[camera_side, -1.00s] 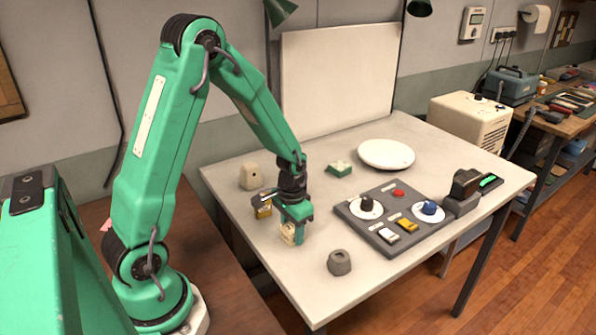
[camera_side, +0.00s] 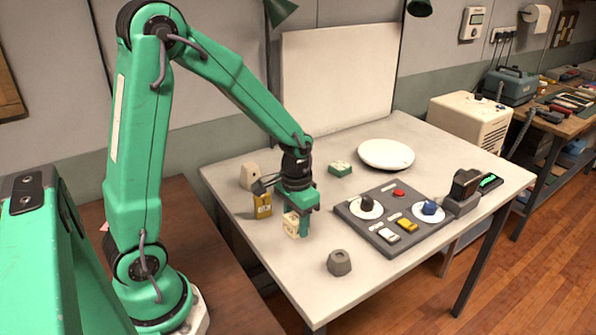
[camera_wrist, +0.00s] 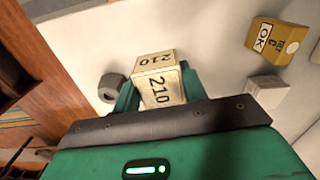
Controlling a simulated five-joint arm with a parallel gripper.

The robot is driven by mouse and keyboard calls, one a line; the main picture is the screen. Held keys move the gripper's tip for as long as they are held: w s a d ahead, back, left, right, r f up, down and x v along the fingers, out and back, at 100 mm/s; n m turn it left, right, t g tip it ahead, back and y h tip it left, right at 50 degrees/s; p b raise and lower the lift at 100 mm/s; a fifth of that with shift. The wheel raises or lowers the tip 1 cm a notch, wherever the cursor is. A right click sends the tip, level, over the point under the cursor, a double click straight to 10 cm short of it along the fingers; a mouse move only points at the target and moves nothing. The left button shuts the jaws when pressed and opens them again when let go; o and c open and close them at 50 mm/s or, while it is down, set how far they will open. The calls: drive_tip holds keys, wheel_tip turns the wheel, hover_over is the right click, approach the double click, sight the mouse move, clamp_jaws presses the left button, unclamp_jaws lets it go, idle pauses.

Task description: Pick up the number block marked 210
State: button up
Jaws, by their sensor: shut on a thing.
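The cream number block (camera_wrist: 160,84) reads 210 on two faces in the wrist view. It sits between the two green fingers of my gripper (camera_wrist: 158,92), which is shut on it. In the side view the block (camera_side: 292,225) shows below my gripper (camera_side: 298,222), partly covered by a finger. The block seems close above the table or touching it; I cannot tell which.
A yellow block (camera_side: 262,206) marked OK in the wrist view (camera_wrist: 276,43) stands close by.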

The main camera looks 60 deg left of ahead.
drive_tip(key=s+d+r, duration=0.2)
drive_tip(key=d+r, duration=0.2)
drive_tip(key=d, duration=0.3)
drive_tip(key=shift+s+d+r, duration=0.2)
drive_tip(key=shift+r, duration=0.15)
